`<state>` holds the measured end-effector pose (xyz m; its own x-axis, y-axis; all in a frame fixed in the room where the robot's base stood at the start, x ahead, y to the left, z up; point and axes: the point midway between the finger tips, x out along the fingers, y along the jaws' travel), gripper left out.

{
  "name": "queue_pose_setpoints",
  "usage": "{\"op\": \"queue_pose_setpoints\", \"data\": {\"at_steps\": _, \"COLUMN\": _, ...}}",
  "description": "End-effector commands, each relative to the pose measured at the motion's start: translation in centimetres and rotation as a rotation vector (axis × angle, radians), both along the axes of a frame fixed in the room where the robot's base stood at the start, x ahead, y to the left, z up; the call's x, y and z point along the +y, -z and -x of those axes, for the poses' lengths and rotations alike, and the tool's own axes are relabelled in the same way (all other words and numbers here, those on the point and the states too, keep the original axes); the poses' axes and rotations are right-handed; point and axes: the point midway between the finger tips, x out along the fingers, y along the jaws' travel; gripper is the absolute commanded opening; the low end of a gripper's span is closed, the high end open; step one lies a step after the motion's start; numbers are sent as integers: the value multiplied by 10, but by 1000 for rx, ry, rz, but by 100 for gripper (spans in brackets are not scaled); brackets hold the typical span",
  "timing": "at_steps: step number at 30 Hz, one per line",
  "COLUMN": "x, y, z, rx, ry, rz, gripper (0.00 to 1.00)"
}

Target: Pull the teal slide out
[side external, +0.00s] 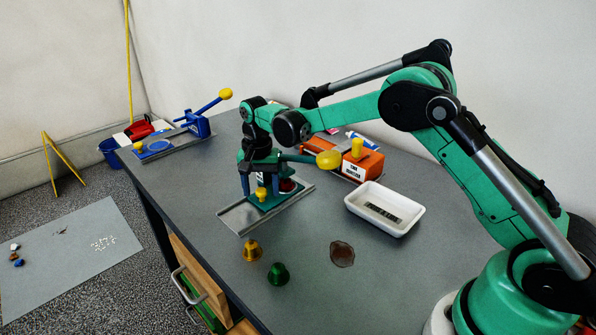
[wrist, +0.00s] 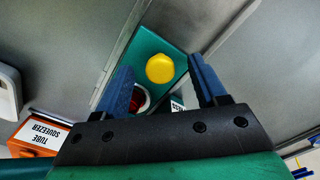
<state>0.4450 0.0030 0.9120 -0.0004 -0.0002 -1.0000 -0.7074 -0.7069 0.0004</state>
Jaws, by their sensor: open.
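The teal slide (side external: 267,204) is a flat plate with a yellow knob (side external: 262,194), lying in a grey metal track (side external: 238,219) on the table. In the wrist view the teal plate (wrist: 146,44) and round yellow knob (wrist: 159,68) show clearly between my fingers. My gripper (side external: 260,195) is open and points down over the slide, one blue finger either side of the knob, with gaps showing. A red thing in a pale ring (wrist: 138,100) sits on the slide beside the knob, partly hidden by a finger. My gripper covers much of the device behind.
A teal lever with a yellow ball (side external: 328,159) juts right, close to my wrist. An orange tube squeezer (side external: 345,165) and white tray (side external: 404,217) stand right. A gold bell (side external: 252,250), green bell (side external: 278,273) and brown patch (side external: 342,254) lie in front. The track's front end is bare.

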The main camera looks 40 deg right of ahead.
Motion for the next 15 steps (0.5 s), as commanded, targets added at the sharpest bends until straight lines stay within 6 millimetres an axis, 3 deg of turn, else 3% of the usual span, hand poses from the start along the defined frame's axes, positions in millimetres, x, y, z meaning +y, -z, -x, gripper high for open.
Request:
{"op": "queue_pose_setpoints", "data": {"at_steps": 5, "x": 0, "y": 0, "z": 0, "rx": 0, "ry": 0, "rz": 0, "gripper": 65}}
{"op": "queue_pose_setpoints", "data": {"at_steps": 12, "x": 0, "y": 0, "z": 0, "rx": 0, "ry": -1, "rz": 0, "gripper": 0}}
{"op": "queue_pose_setpoints", "data": {"at_steps": 15, "x": 0, "y": 0, "z": 0, "rx": 0, "ry": -1, "rz": 0, "gripper": 0}}
